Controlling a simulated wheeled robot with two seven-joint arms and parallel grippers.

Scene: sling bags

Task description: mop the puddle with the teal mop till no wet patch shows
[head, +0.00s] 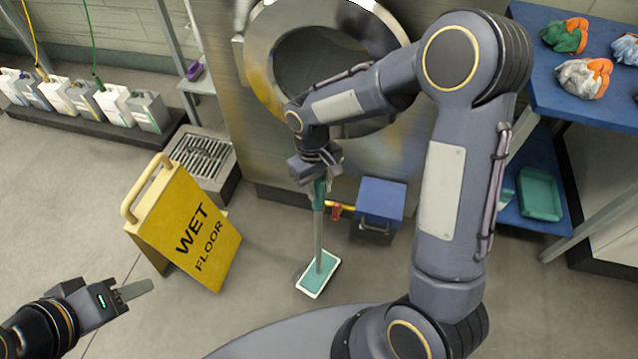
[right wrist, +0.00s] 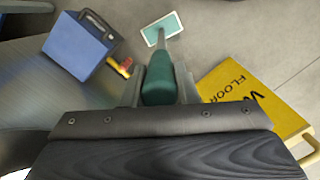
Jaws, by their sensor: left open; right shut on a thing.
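The teal mop (head: 319,272) stands nearly upright with its flat rectangular head on the floor in the middle of the head view. My right gripper (head: 318,180) is shut on the teal grip at the top of its handle. In the right wrist view the teal grip (right wrist: 158,80) sits between the fingers, and the mop head (right wrist: 162,29) rests on the floor beyond. My left gripper (head: 134,291) is open and empty at the lower left, in front of the wet floor sign. A small darker patch, perhaps the puddle (head: 298,275), shows at the mop head's left edge; its extent is unclear.
A yellow wet floor sign (head: 190,225) stands left of the mop. A blue box (head: 381,201) is behind it, beside a large round-doored machine (head: 262,90). A blue shelf (head: 590,100) stands right.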

